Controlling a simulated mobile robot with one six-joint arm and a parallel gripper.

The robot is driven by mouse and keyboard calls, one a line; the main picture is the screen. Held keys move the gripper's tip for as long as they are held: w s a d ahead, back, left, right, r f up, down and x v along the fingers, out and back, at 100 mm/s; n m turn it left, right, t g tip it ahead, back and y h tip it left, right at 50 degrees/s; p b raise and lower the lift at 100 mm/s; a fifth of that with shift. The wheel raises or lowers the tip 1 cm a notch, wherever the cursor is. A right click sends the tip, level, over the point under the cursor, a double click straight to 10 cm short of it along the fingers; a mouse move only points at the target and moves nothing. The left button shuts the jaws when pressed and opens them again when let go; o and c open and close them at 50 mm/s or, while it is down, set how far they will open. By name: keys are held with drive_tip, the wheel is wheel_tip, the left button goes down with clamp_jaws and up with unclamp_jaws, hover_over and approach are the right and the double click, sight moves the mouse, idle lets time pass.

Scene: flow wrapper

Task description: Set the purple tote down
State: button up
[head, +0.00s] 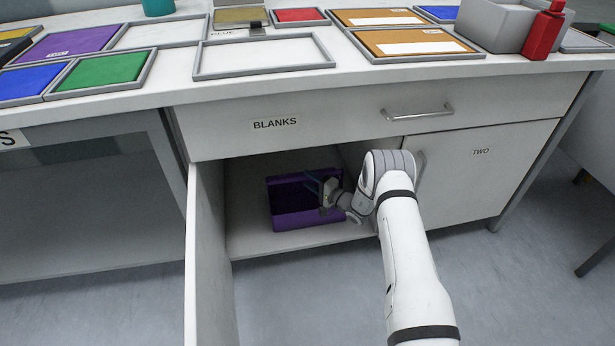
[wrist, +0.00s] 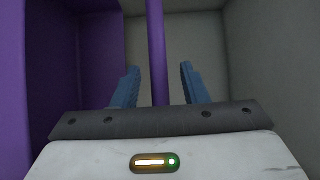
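The purple tote (head: 297,221) is inside the open cabinet under the counter, upright, and appears to rest on the cabinet floor. My gripper (head: 322,187) reaches in at the tote's right side. In the wrist view, the blue fingers of my gripper (wrist: 160,67) stand on either side of the tote's thin purple wall (wrist: 157,35). A gap shows between each finger and the wall, so the gripper is open around it and not clamping. The underside of the tote is hidden.
The cabinet's open door (head: 205,260) stands out on the left. The drawer marked BLANKS (head: 330,120) is shut above, and the door marked TWO (head: 470,175) is shut at right. Bare cabinet floor (head: 245,243) shows in front of and left of the tote.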

drive_tip(key=p+v, duration=0.2)
drive_tip(key=v, duration=0.7)
drive_tip(key=shift+d+r+p, duration=0.1)
drive_tip(key=shift+p, duration=0.25)
drive_tip(key=shift+s+d, duration=0.1)
drive_tip(key=shift+s, duration=0.05)
